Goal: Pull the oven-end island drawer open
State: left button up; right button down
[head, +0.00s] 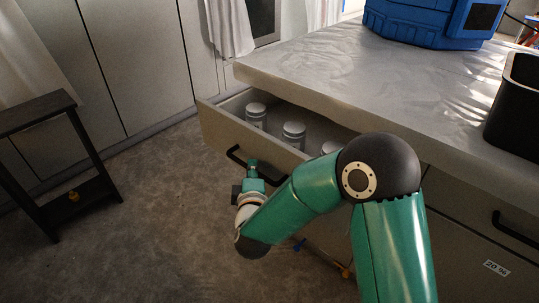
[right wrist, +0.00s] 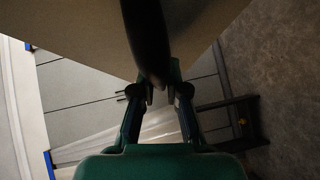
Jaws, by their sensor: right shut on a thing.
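The island drawer (head: 222,130) at the oven end is partly open, sticking out from under the pale countertop. Several white-lidded canisters (head: 293,133) stand inside it. Its black bar handle (head: 236,156) is on the front panel. My right gripper (head: 252,167) is at the handle. In the right wrist view, the fingers (right wrist: 161,92) are shut on the dark handle (right wrist: 147,35), with the drawer front (right wrist: 75,35) behind it. My green right arm hides the right part of the drawer front. My left gripper is not in view.
A dark side stand (head: 75,165) stands on the left. The grey floor (head: 150,215) between it and the drawer is clear. A blue case (head: 420,22) and a black bin (head: 518,105) sit on the countertop (head: 330,75). Another drawer handle (head: 512,230) is at right.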

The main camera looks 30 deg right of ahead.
jog(key=s+a+p, duration=0.1)
jog(key=s+a, duration=0.2)
jog(key=a, duration=0.4)
jog(key=shift+s+a+f, duration=0.15)
jog(key=shift+a+f, duration=0.05)
jog(key=shift+f, duration=0.05)
jog(key=c, duration=1.2)
grip_release()
jog(key=shift+r, duration=0.1)
jog(key=v, duration=1.2)
